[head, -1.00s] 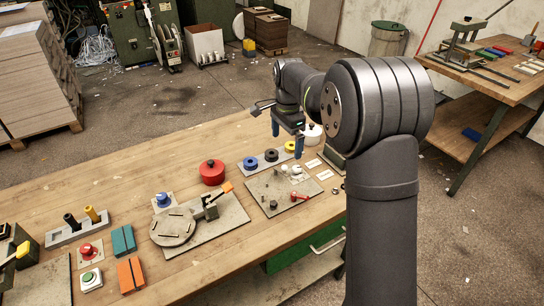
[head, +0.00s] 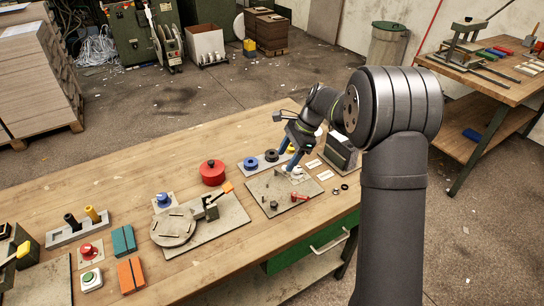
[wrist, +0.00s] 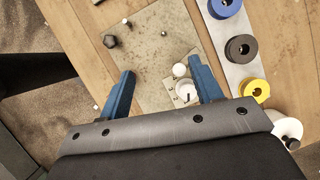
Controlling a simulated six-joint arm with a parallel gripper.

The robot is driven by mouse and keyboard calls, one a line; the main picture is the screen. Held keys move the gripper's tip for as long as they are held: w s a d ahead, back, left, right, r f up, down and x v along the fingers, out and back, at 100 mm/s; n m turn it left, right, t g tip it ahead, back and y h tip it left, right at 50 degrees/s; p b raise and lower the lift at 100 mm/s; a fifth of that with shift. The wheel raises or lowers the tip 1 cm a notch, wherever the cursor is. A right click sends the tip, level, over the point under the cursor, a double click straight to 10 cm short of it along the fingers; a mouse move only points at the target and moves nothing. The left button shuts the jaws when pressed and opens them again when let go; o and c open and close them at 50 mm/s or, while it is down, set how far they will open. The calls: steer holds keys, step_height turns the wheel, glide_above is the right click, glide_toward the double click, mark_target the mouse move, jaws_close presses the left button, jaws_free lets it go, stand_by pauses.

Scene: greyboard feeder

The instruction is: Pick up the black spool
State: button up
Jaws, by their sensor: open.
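The black spool (head: 271,155) stands in a grey strip (wrist: 224,43) between a blue spool (head: 251,162) and a yellow spool (head: 291,148). In the wrist view the black spool (wrist: 240,48) is right of the right fingertip, apart from it, with its dark central hole showing. The blue spool (wrist: 223,6) is cut by the top edge there, and the yellow spool (wrist: 255,90) is lower right. My gripper (wrist: 163,72) is open and empty, its blue fingers over the grey plate beside the strip. The head view shows my gripper (head: 286,159) near the spools, partly covering the yellow one.
The grey plate (head: 262,196) holds white knobs (wrist: 184,90), dark nuts and a red-headed pin (head: 300,196). A red round container (head: 212,172) stands left of the strip. A dark box (head: 340,152) stands to the right. Bare wood lies behind the strip.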

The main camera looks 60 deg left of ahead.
steer(key=w+f+m+y, duration=0.1)
steer(key=w+m+y, duration=0.2)
steer(key=w+f+m+g+y, duration=0.1)
steer(key=w+f+m+y, duration=0.1)
steer(key=w+m+y, duration=0.1)
steer(key=w+f+m+g+y, duration=0.1)
steer(key=w+m+y, duration=0.2)
steer(key=w, duration=0.2)
steer(key=shift+w+d+f+y, duration=0.1)
steer(key=shift+w+f+y, duration=0.05)
steer(key=shift+f+y, duration=0.2)
steer(key=shift+a+f+m, duration=0.1)
steer(key=shift+a+m, duration=0.15)
steer(key=shift+m, duration=0.05)
glide_toward(269, 153)
steer(key=shift+s+a+f, duration=0.35)
steer(key=shift+a+f, duration=0.3)
steer(key=shift+f, duration=0.05)
steer(key=shift+x, duration=2.95)
steer(key=shift+w+a+r, duration=0.1)
steer(key=shift+w+r, duration=0.05)
steer(key=c, duration=0.7)
